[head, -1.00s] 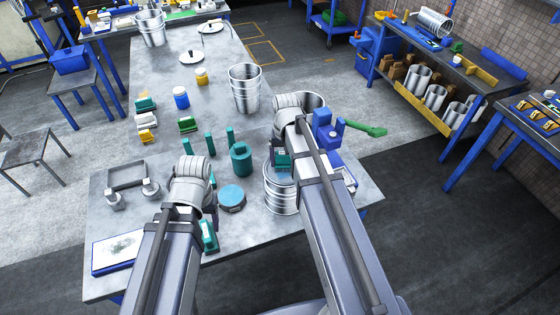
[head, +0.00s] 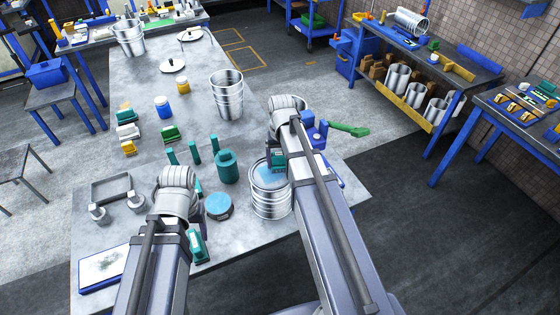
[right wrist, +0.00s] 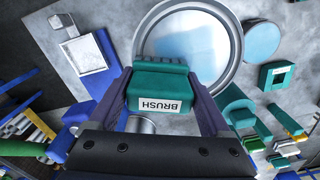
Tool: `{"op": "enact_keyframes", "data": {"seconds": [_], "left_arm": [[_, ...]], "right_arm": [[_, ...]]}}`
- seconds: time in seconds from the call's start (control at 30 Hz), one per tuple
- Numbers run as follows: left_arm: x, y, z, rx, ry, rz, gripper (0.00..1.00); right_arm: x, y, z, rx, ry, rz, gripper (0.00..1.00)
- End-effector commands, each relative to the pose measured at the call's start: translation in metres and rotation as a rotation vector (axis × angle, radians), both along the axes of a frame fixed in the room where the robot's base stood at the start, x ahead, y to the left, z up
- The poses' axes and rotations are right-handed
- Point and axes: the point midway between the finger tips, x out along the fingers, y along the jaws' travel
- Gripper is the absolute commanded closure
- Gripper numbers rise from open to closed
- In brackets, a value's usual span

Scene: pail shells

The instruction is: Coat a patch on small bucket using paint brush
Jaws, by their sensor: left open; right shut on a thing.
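The small metal bucket (head: 271,204) stands upright on the near table, under my right gripper (head: 276,160). A light blue patch shows on its round top, also in the right wrist view, where the bucket's rim (right wrist: 240,50) is wide in front of me. My right gripper is shut on the teal paint brush (right wrist: 160,92), labelled BRUSH, over the rim's near side. Whether the bristles touch the top is hidden. A low round pot with a blue top (head: 219,206) sits left of the bucket. My left gripper (head: 197,215) is open, partly hidden by its arm, beside a teal block (head: 198,243).
A teal cylinder (head: 227,166) and upright teal posts stand behind the blue pot. A taller metal bucket (head: 228,98) stands further back. The table's right edge is close beyond the bucket.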

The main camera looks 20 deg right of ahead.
Motion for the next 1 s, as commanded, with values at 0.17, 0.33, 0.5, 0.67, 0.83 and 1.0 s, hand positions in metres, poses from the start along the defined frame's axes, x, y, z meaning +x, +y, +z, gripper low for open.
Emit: {"op": "enact_keyframes", "data": {"seconds": [0.17,0.33,0.5,0.67,0.83,1.0], "left_arm": [[0.0,0.0,0.0,0.0,0.0,0.0,0.38],[0.0,0.0,0.001,0.0,0.0,0.0,0.38],[0.0,0.0,0.002,0.0,0.0,0.0,0.38],[0.0,0.0,0.002,0.0,0.0,0.0,0.38],[0.0,0.0,0.002,0.0,0.0,0.0,0.38],[0.0,0.0,0.001,0.0,0.0,0.0,0.38]], "right_arm": [[-0.001,0.007,0.0,0.001,0.0,0.001,0.7],[-0.001,0.02,0.001,0.001,0.0,0.002,0.7],[-0.002,0.035,0.002,0.0,0.0,0.002,0.7],[-0.002,0.039,0.002,0.0,0.0,0.0,0.7],[-0.002,0.041,0.002,0.0,0.0,0.0,0.7],[-0.002,0.051,0.001,0.0,0.0,0.002,0.7]]}}
